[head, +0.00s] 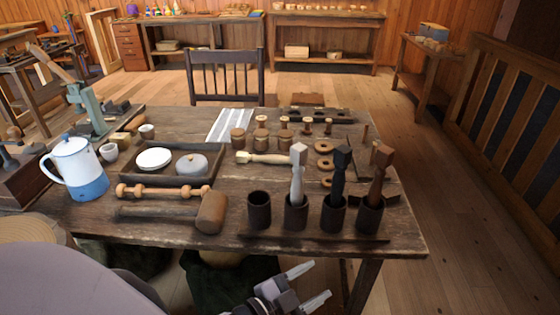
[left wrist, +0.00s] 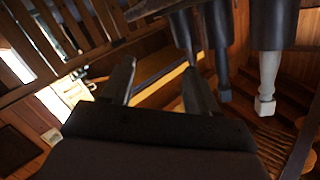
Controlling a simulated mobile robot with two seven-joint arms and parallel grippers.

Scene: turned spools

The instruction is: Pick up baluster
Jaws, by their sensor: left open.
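Three balusters stand upright in dark cups in the head view: a pale grey one (head: 298,178), a black one (head: 340,172) and a brown one (head: 380,172), each with a square block on top. A pale turned piece (head: 268,158) lies behind them; I cannot tell whether it counts as a baluster. My left gripper (head: 317,282) is open and empty, in front of the table edge and below the cups. In the left wrist view, my open fingers (left wrist: 158,82) are apart from the upside-down pale baluster (left wrist: 267,78) and black one (left wrist: 220,72). My right gripper is not in view.
The cups stand near the front edge of the wooden table (head: 405,235), with an empty cup (head: 258,209) at their left. A mallet (head: 210,212), a turned wooden rod (head: 165,191), a tray (head: 205,178) and a jug (head: 77,167) lie or stand farther left.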

